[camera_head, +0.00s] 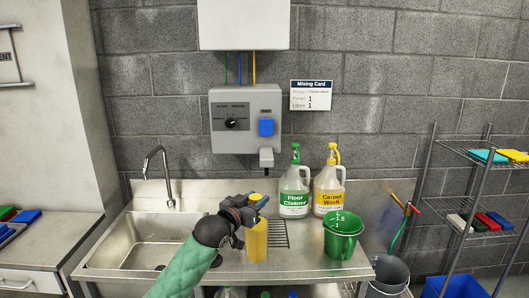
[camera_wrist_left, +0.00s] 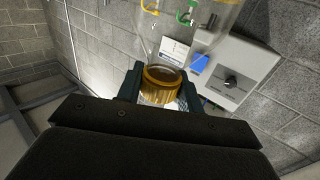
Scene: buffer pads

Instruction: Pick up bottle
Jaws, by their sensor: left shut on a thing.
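The bottle (camera_head: 256,241) is a yellow cylinder over the steel counter, right of the sink. My left gripper (camera_head: 245,209) comes in from the lower left and is shut on its upper part. The gripper hides part of the bottle's top. In the left wrist view an amber, ribbed round part of the bottle (camera_wrist_left: 160,86) sits between the two dark fingers. The bottle looks upright; I cannot tell whether its base touches the counter. My right gripper is not in view.
The Floor Cleaner jug (camera_head: 293,198) and Carpet Wash jug (camera_head: 328,200) stand behind, near the wall. A green measuring bucket (camera_head: 342,246) stands to the right. The sink (camera_head: 150,248) lies left. A grey dispenser (camera_head: 230,133) hangs on the wall above.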

